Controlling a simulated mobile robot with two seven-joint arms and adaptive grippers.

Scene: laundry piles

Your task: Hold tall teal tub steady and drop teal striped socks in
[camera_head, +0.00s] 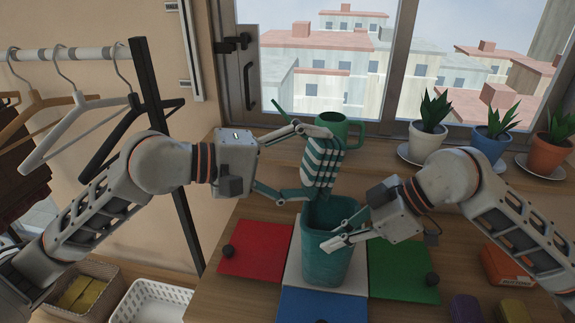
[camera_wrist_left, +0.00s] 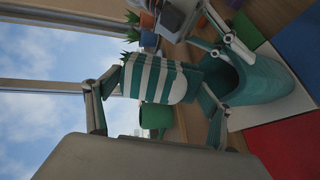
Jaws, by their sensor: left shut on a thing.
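The teal and white striped socks (camera_head: 322,160) hang between the fingers of my left gripper (camera_head: 318,164), which is shut on them. They are above the tall teal tub (camera_head: 325,262), near its back rim. The socks also fill the middle of the left wrist view (camera_wrist_left: 158,80), with the open tub (camera_wrist_left: 262,88) beside them. The tub stands upright on a white square. My right gripper (camera_head: 340,230) is at the tub's front right rim. Its fingers show apart there, but whether they grip the wall is unclear. The inside of the tub is mostly hidden.
Red (camera_head: 258,248), green (camera_head: 402,268) and blue (camera_head: 322,305) panels surround the tub. Potted plants (camera_head: 430,135) line the windowsill at right. An orange box (camera_head: 505,265) lies at right. A white basket (camera_head: 150,300) is at lower left.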

